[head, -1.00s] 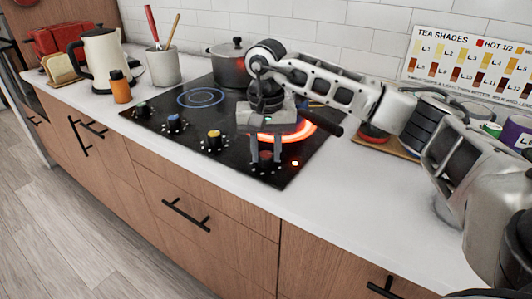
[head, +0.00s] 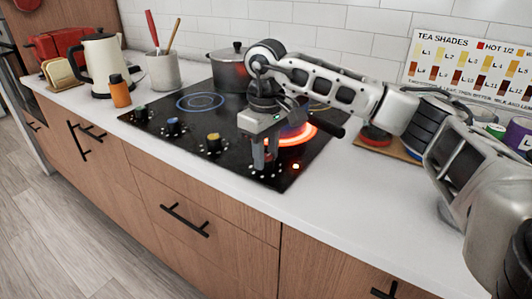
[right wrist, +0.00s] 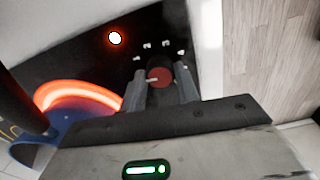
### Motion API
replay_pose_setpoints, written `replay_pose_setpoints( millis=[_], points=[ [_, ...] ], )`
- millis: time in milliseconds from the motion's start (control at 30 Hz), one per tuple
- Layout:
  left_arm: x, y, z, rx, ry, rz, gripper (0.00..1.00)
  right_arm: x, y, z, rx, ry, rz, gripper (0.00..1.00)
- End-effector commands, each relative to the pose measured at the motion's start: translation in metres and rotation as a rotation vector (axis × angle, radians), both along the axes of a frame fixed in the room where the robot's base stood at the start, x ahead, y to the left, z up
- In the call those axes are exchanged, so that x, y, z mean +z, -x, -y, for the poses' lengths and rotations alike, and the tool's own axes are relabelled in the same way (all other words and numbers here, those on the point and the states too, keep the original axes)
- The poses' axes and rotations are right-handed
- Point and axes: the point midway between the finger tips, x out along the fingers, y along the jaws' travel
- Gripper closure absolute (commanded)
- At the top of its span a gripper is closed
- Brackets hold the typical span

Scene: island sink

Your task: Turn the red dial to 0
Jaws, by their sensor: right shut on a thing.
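The red dial (right wrist: 160,77) sits on the black cooktop (head: 178,110) near its front right corner. In the right wrist view it is between the two fingers of my right gripper (right wrist: 161,90), which are shut on its sides. A pale pointer line on the dial points left in that view, and several white marks lie beyond it. In the head view my right gripper (head: 265,160) reaches down to the cooktop and its fingers hide the dial. My left gripper is not in view.
A burner ring (head: 299,134) glows orange behind the gripper, beside a red indicator light (head: 295,166). Green, blue and yellow dials line the front left edge. A dark pot (head: 230,72) stands at the back.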

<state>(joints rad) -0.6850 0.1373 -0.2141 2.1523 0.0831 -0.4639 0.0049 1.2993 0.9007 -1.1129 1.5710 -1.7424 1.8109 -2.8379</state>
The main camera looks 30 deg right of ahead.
Motion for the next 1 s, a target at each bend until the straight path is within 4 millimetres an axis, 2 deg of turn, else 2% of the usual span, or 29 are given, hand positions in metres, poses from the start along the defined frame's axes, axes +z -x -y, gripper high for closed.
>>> replay_pose_setpoints(
  millis=[300, 767, 800, 833, 867, 1000],
  points=[
    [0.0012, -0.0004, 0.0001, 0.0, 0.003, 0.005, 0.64, 0.0014, -0.0006, 0.0003, 0.09, 0.0, 0.004, 0.92],
    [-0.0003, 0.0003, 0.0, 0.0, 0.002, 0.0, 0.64, 0.0016, -0.0007, 0.0004, 0.102, 0.001, 0.004, 0.92],
    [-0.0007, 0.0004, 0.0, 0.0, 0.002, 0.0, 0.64, 0.0016, -0.0007, 0.0004, 0.101, 0.001, 0.004, 0.61],
    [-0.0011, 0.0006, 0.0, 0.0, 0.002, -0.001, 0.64, 0.0016, -0.0006, 0.0003, 0.101, 0.0, 0.004, 0.52],
    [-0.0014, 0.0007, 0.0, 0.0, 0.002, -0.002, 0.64, 0.0015, -0.0005, 0.0004, 0.101, 0.0, 0.003, 0.47],
    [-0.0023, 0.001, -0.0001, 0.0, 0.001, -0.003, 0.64, 0.001, -0.0004, 0.0003, 0.101, 0.0, 0.002, 0.47]
  ],
)
